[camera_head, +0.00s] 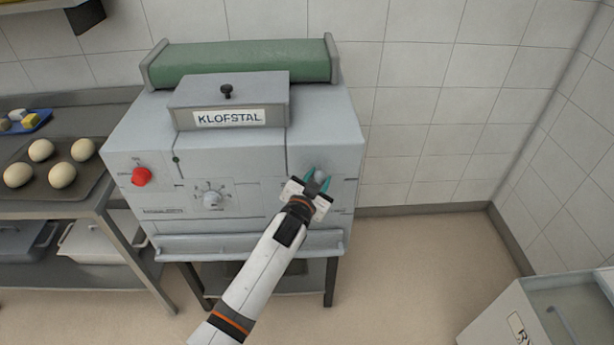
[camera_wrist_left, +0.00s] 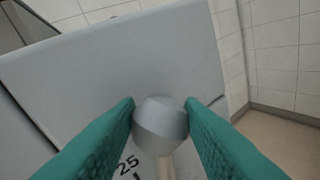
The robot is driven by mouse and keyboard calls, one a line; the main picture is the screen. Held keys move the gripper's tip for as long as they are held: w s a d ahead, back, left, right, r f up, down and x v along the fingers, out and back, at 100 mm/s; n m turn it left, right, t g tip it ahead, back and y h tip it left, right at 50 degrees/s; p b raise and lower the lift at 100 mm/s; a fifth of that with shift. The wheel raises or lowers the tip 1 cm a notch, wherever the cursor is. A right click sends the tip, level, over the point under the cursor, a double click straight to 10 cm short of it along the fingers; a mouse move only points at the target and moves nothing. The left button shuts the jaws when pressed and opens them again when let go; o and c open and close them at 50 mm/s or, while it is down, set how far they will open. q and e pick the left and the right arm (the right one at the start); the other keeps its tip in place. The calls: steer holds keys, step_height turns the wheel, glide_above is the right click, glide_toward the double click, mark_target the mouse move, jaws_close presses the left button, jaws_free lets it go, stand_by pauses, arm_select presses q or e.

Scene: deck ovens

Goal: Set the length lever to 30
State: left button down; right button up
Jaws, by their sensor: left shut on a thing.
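The grey machine (camera_head: 250,155) marked KLOFSTAL stands in the middle of the head view. My left gripper (camera_head: 317,180) is at the right part of its front face. In the left wrist view, the left gripper's green fingers (camera_wrist_left: 161,118) are shut on the rounded grey knob of the length lever (camera_wrist_left: 160,122). The lever's stem runs down from the knob. A scale mark "25" (camera_wrist_left: 129,165) shows just left of the stem. The rest of the scale is hidden by the fingers and the knob. My right gripper is in neither view.
A red knob (camera_head: 141,177) and a round dial (camera_head: 211,198) sit on the machine's front, left of my arm. A rack with a tray of dough balls (camera_head: 62,175) stands at left. A grey bin (camera_head: 545,310) is at lower right. The floor between is clear.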

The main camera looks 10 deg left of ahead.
arm_select(q)
steer(key=shift+w+d+f+m+g+y, duration=0.15)
steer(key=shift+d+f+m, duration=0.15)
steer(key=shift+d, duration=0.25)
steer(key=shift+w+d+f+m+g+y, duration=0.1)
steer(key=shift+d+f+m+g+y, duration=0.1)
steer(key=shift+d+m, duration=0.3)
steer(key=shift+w+d+f+m+g+y, duration=0.2)
steer(key=shift+d+m, duration=0.1)
steer(key=shift+d, duration=0.3)
steer(key=c, duration=0.9)
jaws_free()
steer(key=shift+d, duration=0.15)
steer(key=shift+c, duration=0.2)
steer(key=v, duration=1.2)
steer(key=shift+f+b, duration=0.2)
steer(key=shift+b, duration=0.25)
